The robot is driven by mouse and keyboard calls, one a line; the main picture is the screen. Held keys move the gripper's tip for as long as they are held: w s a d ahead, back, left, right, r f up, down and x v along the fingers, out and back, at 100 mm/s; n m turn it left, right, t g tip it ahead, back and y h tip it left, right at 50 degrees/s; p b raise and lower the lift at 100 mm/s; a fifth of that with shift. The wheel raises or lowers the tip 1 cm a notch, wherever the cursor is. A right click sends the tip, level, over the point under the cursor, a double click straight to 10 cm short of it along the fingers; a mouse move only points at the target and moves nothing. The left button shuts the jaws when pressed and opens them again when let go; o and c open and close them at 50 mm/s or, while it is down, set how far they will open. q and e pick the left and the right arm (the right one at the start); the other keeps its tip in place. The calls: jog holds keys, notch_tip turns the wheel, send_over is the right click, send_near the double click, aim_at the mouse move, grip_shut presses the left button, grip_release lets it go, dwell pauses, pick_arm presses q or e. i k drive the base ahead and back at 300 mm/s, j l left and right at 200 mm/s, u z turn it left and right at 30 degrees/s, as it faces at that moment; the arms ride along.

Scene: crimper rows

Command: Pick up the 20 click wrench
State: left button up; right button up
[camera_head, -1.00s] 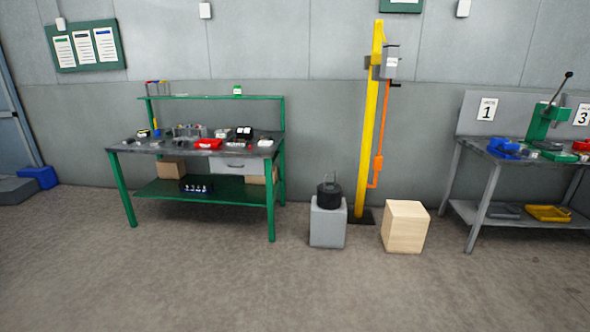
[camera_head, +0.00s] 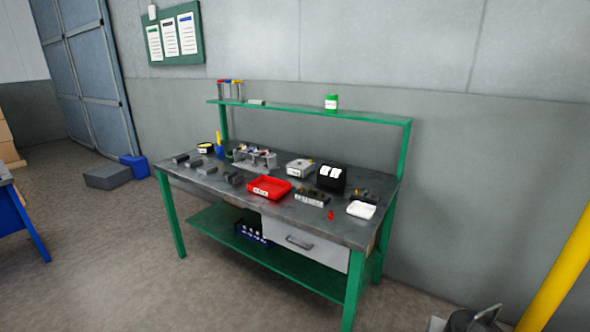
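A green workbench (camera_head: 352,232) with a dark top stands ahead of me against the wall. Several small tools and parts lie on its top, too small to tell which of them, if any, is the 20 click wrench. Small dark grey blocks (camera_head: 233,178) lie at the left and middle of the top. A grey holder with several items (camera_head: 254,158) stands near the back. A red tray (camera_head: 269,188) lies near the front edge. Neither of my grippers shows in the head view.
The top also bears a black box with white labels (camera_head: 331,177) and a white tray (camera_head: 361,209). A green shelf (camera_head: 300,110) runs above it. A yellow post (camera_head: 565,265) stands at right, a blue-legged table (camera_head: 25,222) at left. The floor before the bench is clear.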

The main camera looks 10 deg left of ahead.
aim_at(242, 146)
jog(key=i+u, duration=0.3)
jog(key=i, duration=0.25)
jog(key=i+l+u, duration=0.3)
jog(key=i, duration=0.2)
